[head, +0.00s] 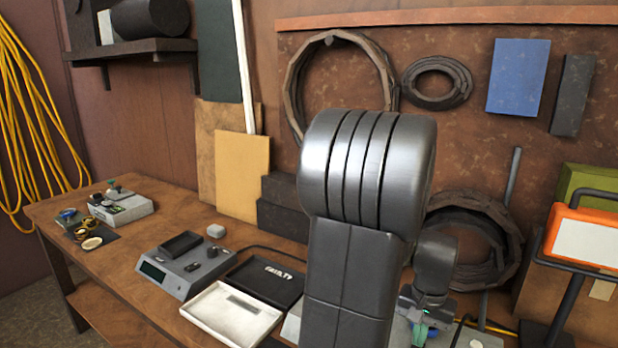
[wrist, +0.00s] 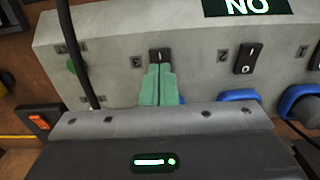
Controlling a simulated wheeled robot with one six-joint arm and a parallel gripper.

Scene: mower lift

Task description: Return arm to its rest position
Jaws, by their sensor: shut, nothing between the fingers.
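My arm stands large in the middle of the head view and hides part of the bench behind it. In the wrist view my gripper (wrist: 159,68) shows as two green fingers, shut together with nothing between them. The fingertips are just below a black rocker switch (wrist: 160,55) beside the number 3 on a grey box (wrist: 115,38). I cannot tell whether they touch it. A second black rocker switch (wrist: 245,58) sits to the right, beside the number 2. In the head view my gripper is mostly hidden behind my arm.
The wooden bench (head: 120,262) holds a grey scale-like device (head: 170,270), a white tray (head: 232,318) and a black tray (head: 262,284). An orange-framed panel (head: 585,238) stands at the right. Coiled hoses (head: 290,85) hang on the back board. Blue round parts (wrist: 238,95) lie near my gripper.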

